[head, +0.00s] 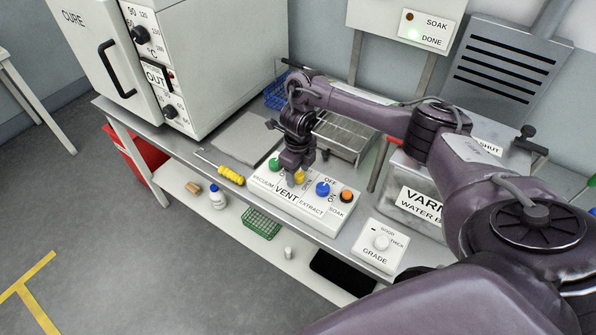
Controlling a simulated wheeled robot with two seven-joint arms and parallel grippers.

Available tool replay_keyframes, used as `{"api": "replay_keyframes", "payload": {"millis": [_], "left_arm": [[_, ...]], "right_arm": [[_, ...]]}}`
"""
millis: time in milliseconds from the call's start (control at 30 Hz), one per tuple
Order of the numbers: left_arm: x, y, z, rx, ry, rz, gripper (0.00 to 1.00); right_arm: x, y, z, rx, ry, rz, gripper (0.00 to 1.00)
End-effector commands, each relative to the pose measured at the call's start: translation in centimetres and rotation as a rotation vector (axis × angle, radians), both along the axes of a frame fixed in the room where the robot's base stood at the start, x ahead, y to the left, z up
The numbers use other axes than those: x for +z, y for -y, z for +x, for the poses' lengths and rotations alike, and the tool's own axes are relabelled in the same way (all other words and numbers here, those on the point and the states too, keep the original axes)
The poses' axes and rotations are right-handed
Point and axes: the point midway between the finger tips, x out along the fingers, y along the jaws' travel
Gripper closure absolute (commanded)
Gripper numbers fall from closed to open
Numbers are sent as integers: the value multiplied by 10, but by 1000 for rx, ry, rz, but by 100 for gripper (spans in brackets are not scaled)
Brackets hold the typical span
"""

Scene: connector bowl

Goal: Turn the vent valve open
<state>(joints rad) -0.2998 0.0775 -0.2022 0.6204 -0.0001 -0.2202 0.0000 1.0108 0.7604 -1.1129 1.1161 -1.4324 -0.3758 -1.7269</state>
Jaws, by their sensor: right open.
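The white valve panel (311,213) sits at the front of the grey bench, marked VACUUM, VENT, EXTRACT and SOAK. The yellow vent valve knob (299,177) is partly hidden behind my right gripper (294,172). The gripper is open and points down at the knob; I cannot tell whether its fingers touch it. A green knob (274,163) is to the left, and a blue knob (322,188) and an orange button (346,196) are to the right. The vent knob's exact angle is hidden. My left gripper is not in view.
The CURE oven (205,60) stands at the left. A yellow-handled screwdriver (230,175) lies left of the panel. A GRADE dial box (379,246) and the varnish water bath (412,208) are at the right. A wire rack (345,135) stands behind.

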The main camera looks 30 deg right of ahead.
Motion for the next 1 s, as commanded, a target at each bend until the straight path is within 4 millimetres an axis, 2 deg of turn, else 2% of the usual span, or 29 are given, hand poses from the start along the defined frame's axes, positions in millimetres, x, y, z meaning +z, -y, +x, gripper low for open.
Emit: {"api": "replay_keyframes", "payload": {"millis": [67,300,400,733,1000], "left_arm": [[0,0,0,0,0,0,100],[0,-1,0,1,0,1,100],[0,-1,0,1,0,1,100],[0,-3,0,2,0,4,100],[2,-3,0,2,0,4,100]], "right_arm": [[0,0,0,0,0,0,47],[0,0,0,0,0,0,79],[0,0,0,0,0,0,89],[0,0,0,-54,0,0,89],[1,0,0,-236,-1,0,89]]}}
